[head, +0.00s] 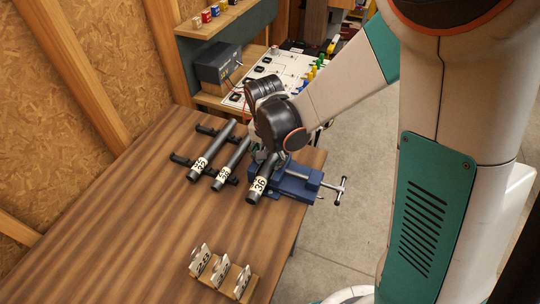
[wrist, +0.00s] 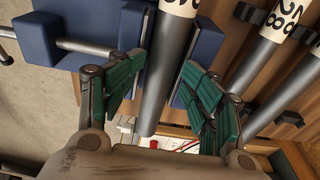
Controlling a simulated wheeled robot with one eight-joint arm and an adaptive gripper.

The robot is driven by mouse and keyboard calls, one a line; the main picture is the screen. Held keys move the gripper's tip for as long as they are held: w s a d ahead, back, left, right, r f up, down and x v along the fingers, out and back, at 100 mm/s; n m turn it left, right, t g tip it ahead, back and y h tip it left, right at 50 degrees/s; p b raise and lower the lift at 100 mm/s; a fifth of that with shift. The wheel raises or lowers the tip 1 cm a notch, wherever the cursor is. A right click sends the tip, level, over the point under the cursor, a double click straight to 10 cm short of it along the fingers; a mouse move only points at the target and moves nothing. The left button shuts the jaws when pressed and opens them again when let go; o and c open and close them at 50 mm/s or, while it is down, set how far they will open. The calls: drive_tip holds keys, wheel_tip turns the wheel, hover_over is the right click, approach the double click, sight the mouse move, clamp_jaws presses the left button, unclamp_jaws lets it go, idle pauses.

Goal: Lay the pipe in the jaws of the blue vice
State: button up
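The dark grey pipe (head: 266,172) has a white band reading 36 near its front end. It lies across the blue vice (head: 299,183) at the table's right edge. In the wrist view the pipe (wrist: 164,82) runs between the two jaws of the vice (wrist: 102,22), with a jaw face on each side. My gripper (wrist: 165,62) has its green fingers spread on either side of the pipe, with gaps beside it. In the head view my wrist hides the fingers and the pipe's far end.
Two more labelled pipes (head: 212,152) (head: 233,162) lie on black supports (head: 181,159) left of the vice. Small number cards on a wooden block (head: 241,281) stand at the table's front. A white panel and grey box (head: 217,64) stand behind. The table's left part is clear.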

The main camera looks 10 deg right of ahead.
sight(268, 166)
drive_tip(key=shift+r, duration=0.1)
wheel_tip(268, 166, up, 13)
drive_tip(key=s+p, duration=0.1)
drive_tip(key=p, duration=0.8)
drive_tip(key=shift+a+p, duration=0.3)
drive_tip(key=shift+a, duration=0.15)
